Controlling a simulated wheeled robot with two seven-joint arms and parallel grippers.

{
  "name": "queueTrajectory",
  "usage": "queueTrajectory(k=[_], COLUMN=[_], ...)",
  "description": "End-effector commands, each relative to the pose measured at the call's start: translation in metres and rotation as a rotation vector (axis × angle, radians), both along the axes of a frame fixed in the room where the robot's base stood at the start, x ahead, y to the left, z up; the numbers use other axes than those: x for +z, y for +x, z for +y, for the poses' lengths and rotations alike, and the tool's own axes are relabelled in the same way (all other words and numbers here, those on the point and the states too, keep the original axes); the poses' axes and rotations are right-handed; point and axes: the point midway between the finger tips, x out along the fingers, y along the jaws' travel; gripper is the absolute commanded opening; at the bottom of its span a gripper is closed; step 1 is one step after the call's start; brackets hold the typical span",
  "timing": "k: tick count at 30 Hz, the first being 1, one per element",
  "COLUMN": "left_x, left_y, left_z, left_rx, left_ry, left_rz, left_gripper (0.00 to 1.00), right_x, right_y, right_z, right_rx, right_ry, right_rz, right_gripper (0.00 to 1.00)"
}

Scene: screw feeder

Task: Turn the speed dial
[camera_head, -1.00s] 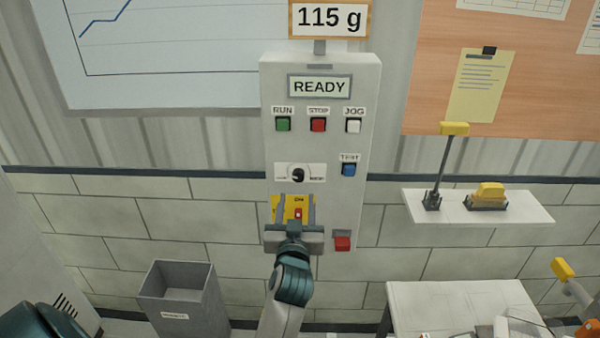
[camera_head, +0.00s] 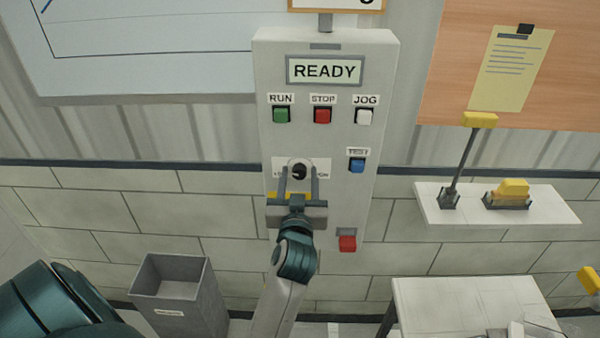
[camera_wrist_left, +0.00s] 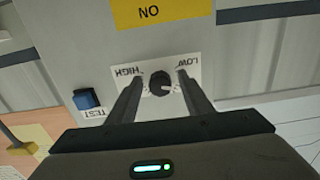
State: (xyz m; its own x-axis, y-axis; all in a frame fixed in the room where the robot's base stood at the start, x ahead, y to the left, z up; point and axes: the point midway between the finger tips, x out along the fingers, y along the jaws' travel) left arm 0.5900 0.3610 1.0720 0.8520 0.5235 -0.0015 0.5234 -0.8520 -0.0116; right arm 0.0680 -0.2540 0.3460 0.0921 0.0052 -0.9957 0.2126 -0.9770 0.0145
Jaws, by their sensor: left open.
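The black speed dial (camera_head: 299,171) sits on a white label plate on the grey control panel (camera_head: 385,110). In the left wrist view the dial (camera_wrist_left: 160,84) shows upside down, with HIGH at left and LOW at right. My left gripper (camera_head: 299,178) is open. Its fingertips reach up to either side of the dial, also in the left wrist view (camera_wrist_left: 160,80). Gaps show between fingers and knob; I cannot tell how deep the fingers reach. The gripper partly hides the yellow plate (camera_head: 279,195) below. My right gripper is not in view.
Green RUN (camera_head: 281,115), red STOP (camera_head: 322,116), white JOG (camera_head: 364,116) and blue TEST (camera_head: 357,166) buttons surround the dial above and right. A red button (camera_head: 347,243) sits lower right. A shelf (camera_head: 545,212), bin (camera_head: 180,305) and table (camera_head: 470,293) stand around.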

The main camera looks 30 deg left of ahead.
Motion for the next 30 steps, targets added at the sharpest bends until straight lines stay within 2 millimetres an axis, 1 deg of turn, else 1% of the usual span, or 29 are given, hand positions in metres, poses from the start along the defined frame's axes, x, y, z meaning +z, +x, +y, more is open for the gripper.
queueTrajectory(k=[7, 8, 9, 11, 12, 23, 30], left_x=[0.0, 0.0, 0.0, 0.0, 0.0, 0.001, 0.003], left_y=[0.0, 0.0, 0.0, 0.0, 0.0, 0.0, 0.0], left_z=[0.0, 0.0, 0.0, 0.0, 0.0, 0.0, 0.001], left_rx=[0.0, 0.0, 0.0, 0.0, 0.0, 0.0, 0.0], left_ry=[0.0, 0.0, 0.0, 0.0, 0.0, 0.022, 0.103], left_rz=[0.0, 0.0, 0.0, 0.0, 0.0, 0.014, 0.063], left_gripper=[0.46, 0.39, 0.29, 0.15, 0.05, 0.05, 0.05], right_x=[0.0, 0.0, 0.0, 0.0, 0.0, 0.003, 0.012], right_y=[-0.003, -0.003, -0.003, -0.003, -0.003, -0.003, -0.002], right_z=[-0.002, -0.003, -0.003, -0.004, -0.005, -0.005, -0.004], right_rx=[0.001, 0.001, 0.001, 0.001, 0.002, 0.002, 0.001], right_ry=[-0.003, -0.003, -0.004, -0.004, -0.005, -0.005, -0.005], right_rz=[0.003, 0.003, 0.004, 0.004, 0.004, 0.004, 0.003], right_gripper=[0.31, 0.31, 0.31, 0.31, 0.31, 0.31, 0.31])
